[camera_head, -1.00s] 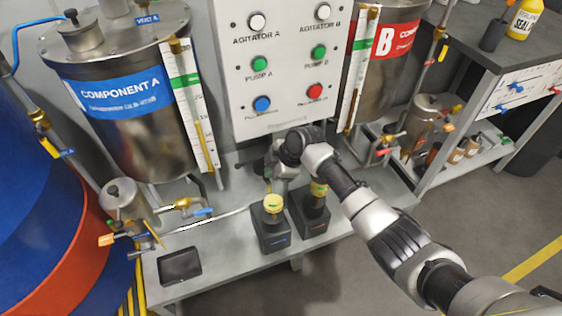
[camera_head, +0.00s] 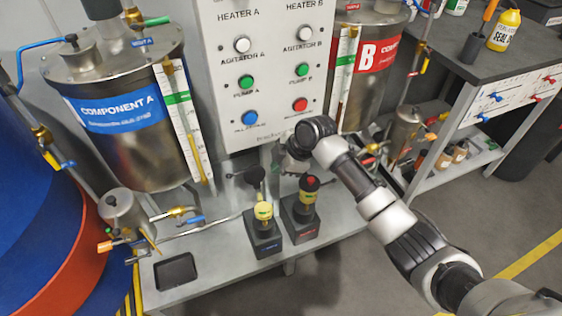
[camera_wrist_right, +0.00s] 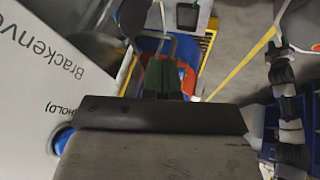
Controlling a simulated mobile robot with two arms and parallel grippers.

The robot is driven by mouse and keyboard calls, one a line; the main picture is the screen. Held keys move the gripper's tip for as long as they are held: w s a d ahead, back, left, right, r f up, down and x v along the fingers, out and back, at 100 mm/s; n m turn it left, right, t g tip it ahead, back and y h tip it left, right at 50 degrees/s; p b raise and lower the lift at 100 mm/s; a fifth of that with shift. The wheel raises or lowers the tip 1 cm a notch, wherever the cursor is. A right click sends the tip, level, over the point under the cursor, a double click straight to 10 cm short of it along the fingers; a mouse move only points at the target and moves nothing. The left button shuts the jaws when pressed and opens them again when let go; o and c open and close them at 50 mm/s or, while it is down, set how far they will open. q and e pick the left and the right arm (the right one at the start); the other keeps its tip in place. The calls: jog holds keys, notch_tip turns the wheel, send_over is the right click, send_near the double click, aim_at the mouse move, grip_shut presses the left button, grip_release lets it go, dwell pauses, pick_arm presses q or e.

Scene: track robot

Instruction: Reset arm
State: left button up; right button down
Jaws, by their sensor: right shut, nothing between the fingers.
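My right arm comes in from the lower right in the head view and bends at a dark rounded wrist in front of the control panel.
Two dark pump units, the left (camera_head: 263,232) and the right (camera_head: 300,218), stand on the bench (camera_head: 215,265) below the gripper. The control panel (camera_head: 262,75) is close behind the wrist. A black tray (camera_head: 175,271) lies at the bench's left. Open floor (camera_head: 385,280) lies in front.

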jog(key=s+d+f+m+h+p, duration=0.1)
jog(key=s+d+f+m+p, duration=0.1)
jog(key=s+d+f+m, duration=0.35)
jog(key=s+d+f+m+h+p, duration=0.1)
jog(key=s+d+f+m+p, duration=0.15)
jog(key=s+f, duration=0.6)
jog(key=s+d+f+m+h+p, duration=0.1)
jog(key=s+d+f+m+p, duration=0.2)
jog(key=f, duration=0.8)
pick_arm(q)
jog(key=s+r+p, duration=0.3)
jog(key=r, duration=0.6)
jog(key=shift+a+r, duration=0.3)
pick_arm(e)
jog(key=s+d+f+m+h, duration=0.1)
jog(key=s+d+f+m, duration=0.2)
jog(key=s, duration=1.3)
jog(key=s+d+f+m+g+h, duration=0.1)
jog(key=s+d+f+m, duration=0.2)
jog(key=s, duration=1.4)
notch_tip(320, 180, down, 3)
jog(key=shift+s+d+f+h, duration=0.1)
jog(key=shift+s+d+h, duration=0.2)
jog(key=shift+d, duration=0.95)
